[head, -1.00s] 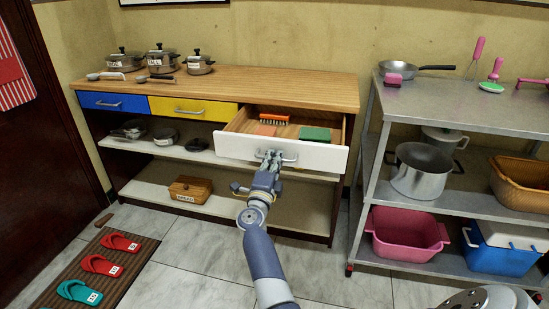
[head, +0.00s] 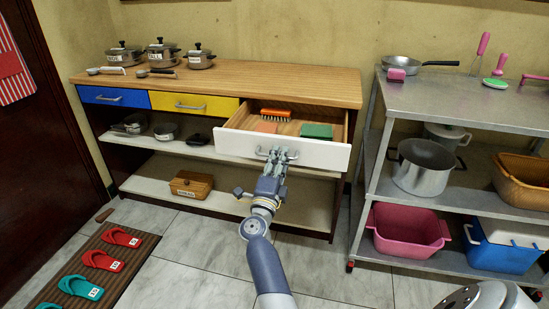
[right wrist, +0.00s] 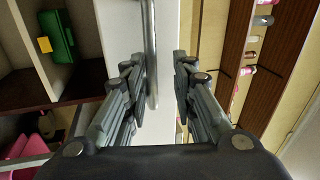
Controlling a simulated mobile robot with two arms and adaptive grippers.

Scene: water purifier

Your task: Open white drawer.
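The white drawer (head: 325,154) is pulled out from the right end of the wooden cabinet, and its inside shows. An orange brush (head: 276,114), a green block (head: 316,131) and a flat orange piece (head: 266,127) lie in it. My right gripper (head: 279,158) is at the drawer front, by the right part of the metal handle (head: 262,152). In the right wrist view the fingers (right wrist: 160,72) are spread, and the handle bar (right wrist: 151,45) runs between them, nearer the left finger. Whether it touches that finger, I cannot tell. My left gripper is not in view.
The blue drawer (head: 112,98) and yellow drawer (head: 190,105) are shut. Pots stand on the countertop (head: 270,85). A metal shelf rack (head: 450,115) stands at the right. Slippers lie on a mat (head: 130,262) at the left. The tiled floor before the cabinet is clear.

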